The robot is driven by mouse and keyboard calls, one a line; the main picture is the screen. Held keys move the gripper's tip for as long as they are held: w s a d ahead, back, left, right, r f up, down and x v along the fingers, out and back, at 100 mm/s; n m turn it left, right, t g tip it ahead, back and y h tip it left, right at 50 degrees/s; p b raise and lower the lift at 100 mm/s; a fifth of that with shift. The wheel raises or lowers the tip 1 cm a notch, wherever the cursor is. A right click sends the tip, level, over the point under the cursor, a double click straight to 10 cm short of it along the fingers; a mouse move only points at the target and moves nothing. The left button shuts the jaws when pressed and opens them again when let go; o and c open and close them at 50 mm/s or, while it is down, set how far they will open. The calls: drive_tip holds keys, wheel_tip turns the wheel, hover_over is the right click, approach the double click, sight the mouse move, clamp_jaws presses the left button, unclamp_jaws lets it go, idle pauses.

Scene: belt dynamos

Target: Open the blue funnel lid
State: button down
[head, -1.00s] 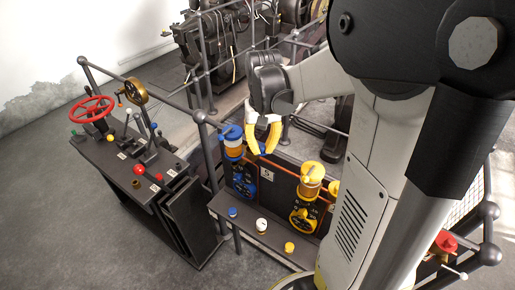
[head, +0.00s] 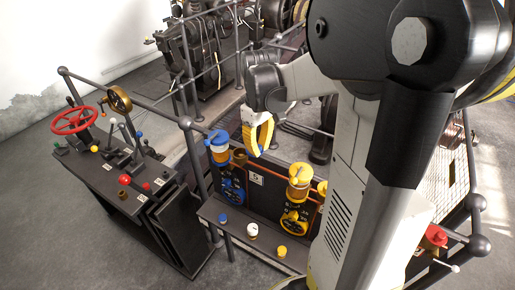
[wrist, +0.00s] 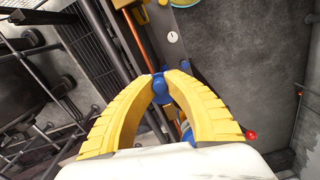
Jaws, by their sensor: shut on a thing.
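The blue funnel lid (head: 217,137) sits on top of the blue funnel (head: 220,153), an amber-banded cup at the left of the dark panel in the head view. The lid looks closed. My gripper (head: 258,150) points down just right of the funnel, with yellow fingers. In the wrist view my gripper (wrist: 160,80) has its fingertips drawn together on a small round blue part (wrist: 159,88). I cannot tell whether this part belongs to the lid. Another blue piece (wrist: 186,132) shows between the fingers, partly hidden by the right one.
A yellow-lidded funnel (head: 300,180) stands to the right on the same panel. Blue, white and yellow knobs line the shelf (head: 236,236) in front. A console (head: 105,170) with a red wheel (head: 73,120) stands at left. Dark railing posts (head: 192,150) rise beside the blue funnel.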

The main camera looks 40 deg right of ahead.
sight(259, 146)
idle(0.4)
drive_tip(key=c, duration=1.4)
unclamp_jaws()
drive_tip(key=shift+o, duration=0.2)
wheel_tip(259, 146, up, 12)
drive_tip(key=s+a+f+m+t+b, duration=0.1)
drive_tip(key=s+a+f+t+b, duration=0.2)
drive_tip(key=a+f+b, duration=0.6)
drive_tip(key=s+a+f+t+b, duration=0.4)
drive_tip(key=a+f+b, duration=0.5)
drive_tip(key=f, duration=0.5)
drive_tip(key=shift+s+a+m, duration=0.3)
drive_tip(key=shift+a+m, duration=0.1)
drive_tip(key=shift+a, duration=0.1)
